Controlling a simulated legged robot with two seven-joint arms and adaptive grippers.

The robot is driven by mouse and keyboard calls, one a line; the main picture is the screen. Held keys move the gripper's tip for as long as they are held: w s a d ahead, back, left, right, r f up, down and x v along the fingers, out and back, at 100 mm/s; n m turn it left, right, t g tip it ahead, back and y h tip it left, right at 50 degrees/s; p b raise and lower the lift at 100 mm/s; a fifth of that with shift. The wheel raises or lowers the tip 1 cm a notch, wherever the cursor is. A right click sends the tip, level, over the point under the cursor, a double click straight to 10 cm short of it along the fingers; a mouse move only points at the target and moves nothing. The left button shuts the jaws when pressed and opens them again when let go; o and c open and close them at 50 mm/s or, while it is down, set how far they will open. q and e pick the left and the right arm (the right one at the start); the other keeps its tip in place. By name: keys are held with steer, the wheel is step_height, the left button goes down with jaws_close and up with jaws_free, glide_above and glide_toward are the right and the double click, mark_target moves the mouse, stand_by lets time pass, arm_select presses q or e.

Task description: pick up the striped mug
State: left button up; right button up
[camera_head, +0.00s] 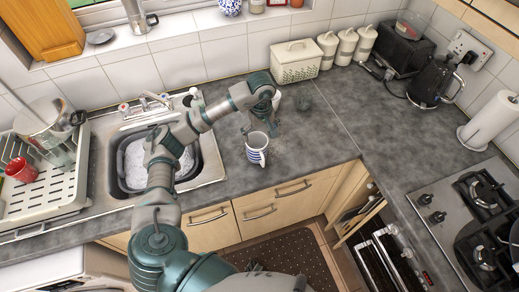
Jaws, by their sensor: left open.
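The striped mug (257,154), white with blue stripes, stands upright on the grey worktop to the right of the sink, near the front edge. My left gripper (262,130) is open just behind and above the mug's rim, with its fingers pointing down. Whether a finger touches the mug or reaches inside it I cannot tell. My left arm passes in front of part of the sink. My right gripper does not show.
The sink (205,150) holds a dark basin of suds. A dish rack (45,190) with a red mug (22,170) stands at the left. A bread bin (295,62) and canisters line the back wall. A kettle (432,82) and hob (455,215) are at the right. Worktop right of the mug is clear.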

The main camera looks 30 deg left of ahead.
mark_target(257, 142)
arm_select(q)
steer(key=f, duration=0.2)
steer(key=a+f, duration=0.1)
steer(key=f, duration=0.1)
steer(key=f+p, duration=0.1)
steer(key=shift+s+a+f, duration=0.25)
steer(key=shift+a+f, duration=0.15)
steer(key=shift+d, duration=0.15)
steer(key=shift+d+r, duration=0.15)
steer(key=shift+d, duration=0.15)
steer(key=c, duration=0.6)
steer(key=shift+d, duration=0.1)
steer(key=c, duration=0.6)
steer(key=shift+c, duration=0.2)
steer(key=shift+a, duration=0.2)
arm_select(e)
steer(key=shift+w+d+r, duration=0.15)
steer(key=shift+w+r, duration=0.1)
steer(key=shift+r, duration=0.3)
